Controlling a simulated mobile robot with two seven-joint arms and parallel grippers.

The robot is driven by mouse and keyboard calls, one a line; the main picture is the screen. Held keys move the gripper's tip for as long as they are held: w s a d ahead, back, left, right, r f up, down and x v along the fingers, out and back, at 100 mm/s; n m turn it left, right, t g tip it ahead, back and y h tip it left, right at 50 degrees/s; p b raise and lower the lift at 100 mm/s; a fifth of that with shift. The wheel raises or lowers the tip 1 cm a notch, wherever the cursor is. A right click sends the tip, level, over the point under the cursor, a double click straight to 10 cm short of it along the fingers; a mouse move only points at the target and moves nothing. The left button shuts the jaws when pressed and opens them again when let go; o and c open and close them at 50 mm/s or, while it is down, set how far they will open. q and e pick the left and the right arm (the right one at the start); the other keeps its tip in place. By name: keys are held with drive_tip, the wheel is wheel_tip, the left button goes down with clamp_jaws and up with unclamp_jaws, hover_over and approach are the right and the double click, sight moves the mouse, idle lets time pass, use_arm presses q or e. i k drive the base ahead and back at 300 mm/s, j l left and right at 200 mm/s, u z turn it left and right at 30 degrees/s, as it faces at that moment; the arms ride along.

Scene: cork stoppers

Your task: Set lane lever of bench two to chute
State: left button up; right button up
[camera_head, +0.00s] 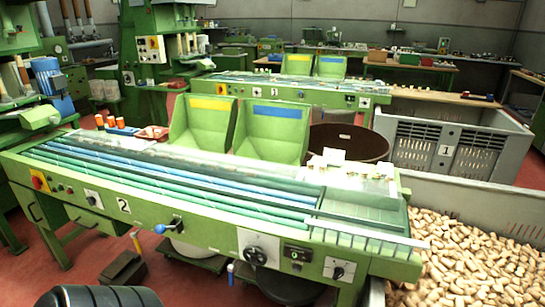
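Bench two (210,226) is a long green table with a "2" on its front panel and blue and green lanes along its top. A lever with a blue knob (160,229) sticks out to the left from a dark pivot on the front panel, roughly horizontal and slightly down. I cannot read any lane or chute marking beside it. A sloped green chute-like end (362,208) lies at the bench's right. Neither gripper is in view.
The front panel also carries a large round dial (262,254), a small counter (296,253) and a black selector (338,271). A crate of corks (465,245) stands at the right. Two green hoppers (270,131) stand behind the bench. Red floor shows at the lower left.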

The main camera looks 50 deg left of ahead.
sight(160, 228)
drive_tip(key=u, duration=0.4)
drive_tip(key=j+u, duration=0.1)
drive_tip(key=u, duration=1.2)
drive_tip(key=i+u, duration=0.1)
drive_tip(key=u, duration=0.75)
drive_tip(key=z, duration=1.65)
drive_tip(key=u, duration=1.55)
drive_tip(key=i+j+u, duration=0.15)
drive_tip(key=u, duration=0.15)
